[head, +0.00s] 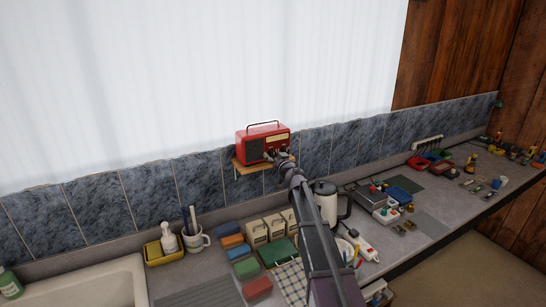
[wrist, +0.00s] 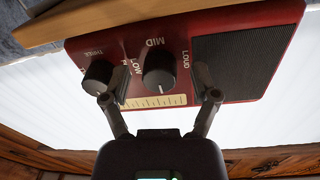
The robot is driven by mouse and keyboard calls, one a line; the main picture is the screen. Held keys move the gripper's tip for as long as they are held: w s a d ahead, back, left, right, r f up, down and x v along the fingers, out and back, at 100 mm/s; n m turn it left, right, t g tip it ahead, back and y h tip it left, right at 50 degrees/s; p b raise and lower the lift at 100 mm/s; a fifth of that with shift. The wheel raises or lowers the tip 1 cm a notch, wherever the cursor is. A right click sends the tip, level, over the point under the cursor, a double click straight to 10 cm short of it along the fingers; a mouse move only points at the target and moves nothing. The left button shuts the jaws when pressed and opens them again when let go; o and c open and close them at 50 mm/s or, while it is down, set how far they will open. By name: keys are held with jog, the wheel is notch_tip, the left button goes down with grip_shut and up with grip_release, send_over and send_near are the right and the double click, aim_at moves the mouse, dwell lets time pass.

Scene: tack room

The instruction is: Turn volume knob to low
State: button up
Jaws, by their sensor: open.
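A red radio (head: 268,143) stands on a small wooden wall shelf (head: 241,168). In the wrist view the radio (wrist: 290,22) is upside down. Its dark round volume knob (wrist: 159,68) has the labels LOW, MID and LOUD around it. A light mark shows on the knob's lower edge in that view; which label it indicates I cannot tell. My gripper (wrist: 162,88) is open, with one finger on each side of the volume knob. Contact with the knob cannot be made out. In the head view my gripper (head: 280,155) is at the radio's front.
A second dark knob (wrist: 97,77) sits close to my left-hand finger in the wrist view. A speaker grille (wrist: 240,60) is on the other side. Below the shelf, the counter holds a kettle (head: 328,203), several boxes and a mug (head: 195,240).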

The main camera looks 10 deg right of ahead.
grip_shut()
jog(key=shift+m, duration=0.5)
jog(key=m, duration=0.3)
jog(key=shift+r, duration=0.1)
jog(key=m, duration=0.4)
jog(key=shift+m+p, duration=0.4)
jog(key=m, duration=0.4)
jog(key=shift+d+g, duration=0.1)
jog(key=shift+g, duration=0.3)
jog(key=shift+m+y, duration=0.4)
jog(key=shift+m, duration=1.9)
